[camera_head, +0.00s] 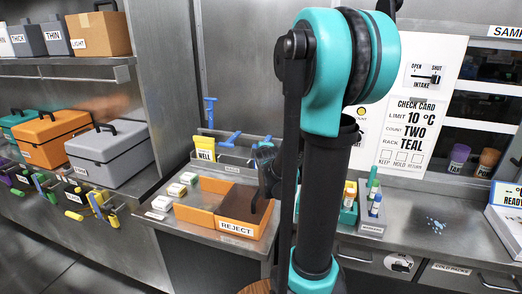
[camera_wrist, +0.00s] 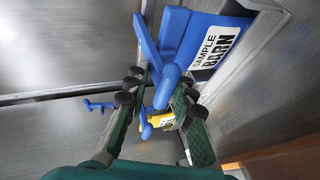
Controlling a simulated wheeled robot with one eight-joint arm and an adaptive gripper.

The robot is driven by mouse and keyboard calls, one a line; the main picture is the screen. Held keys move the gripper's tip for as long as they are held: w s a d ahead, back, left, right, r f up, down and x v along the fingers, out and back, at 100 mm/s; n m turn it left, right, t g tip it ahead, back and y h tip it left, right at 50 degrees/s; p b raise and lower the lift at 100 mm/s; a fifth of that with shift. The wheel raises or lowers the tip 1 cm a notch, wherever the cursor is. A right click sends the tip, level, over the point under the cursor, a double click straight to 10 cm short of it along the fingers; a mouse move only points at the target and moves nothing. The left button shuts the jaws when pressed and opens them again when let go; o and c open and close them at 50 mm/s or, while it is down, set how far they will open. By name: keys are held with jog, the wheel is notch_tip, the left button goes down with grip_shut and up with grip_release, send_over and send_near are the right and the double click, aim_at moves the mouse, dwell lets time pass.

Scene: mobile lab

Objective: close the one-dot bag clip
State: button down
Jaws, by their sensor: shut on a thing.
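In the wrist view, my gripper (camera_wrist: 160,90) has its green, dark-padded fingers on either side of a blue bag clip (camera_wrist: 168,72). It is shut on this clip's lever. The clip lies along the top of a blue bag (camera_wrist: 205,38) labelled SAMPLE BARN. A second blue clip (camera_wrist: 147,126) is at a yellow bag (camera_wrist: 158,121) beyond the fingers, and a third blue clip (camera_wrist: 97,106) is farther left. I cannot make out dots on any clip. In the head view, my gripper (camera_head: 266,157) is partly hidden behind my arm, at the rack beside the yellow WELL bag (camera_head: 205,148).
The grey bag rack (camera_head: 235,160) stands behind an orange REJECT tray (camera_head: 240,212) and small white boxes (camera_head: 177,189). A teal rack with vials (camera_head: 349,205) is right of my arm. Cases (camera_head: 105,150) line the left shelf. The right counter (camera_head: 420,222) has some free room.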

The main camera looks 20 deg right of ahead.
jog(key=shift+f, duration=0.15)
jog(key=c, duration=1.5)
grip_release()
jog(key=shift+w+d+f, duration=0.1)
jog(key=shift+w+f, duration=0.05)
jog(key=shift+v, duration=6.05)
